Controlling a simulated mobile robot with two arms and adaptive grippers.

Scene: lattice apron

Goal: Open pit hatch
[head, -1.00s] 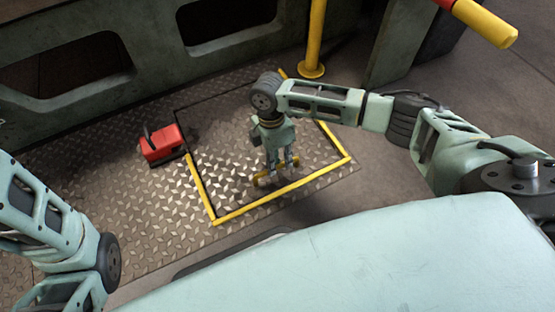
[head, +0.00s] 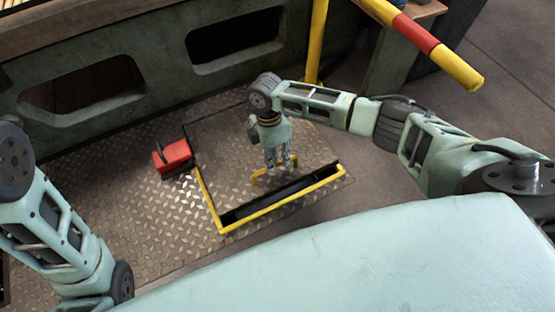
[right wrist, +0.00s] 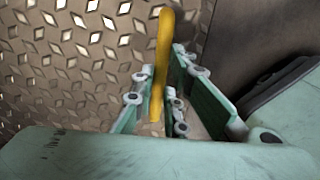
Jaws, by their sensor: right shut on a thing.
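The pit hatch (head: 225,152) is a diamond-plate panel in the floor with a yellow-edged frame (head: 285,205). Its near edge is raised a little, and a dark gap (head: 265,203) shows between it and the near yellow strip. My right gripper (head: 279,165) points down over the hatch and is shut on the yellow handle (head: 260,179). In the right wrist view the handle (right wrist: 162,50) runs between the fingers (right wrist: 156,95). My left arm shows at the left, but its gripper is out of view.
A red block (head: 173,157) sits on the plate floor just left of the hatch. A green wall with openings (head: 165,85) stands behind. A yellow post (head: 317,45) rises behind the hatch, and a red-yellow bar (head: 424,42) juts in at upper right.

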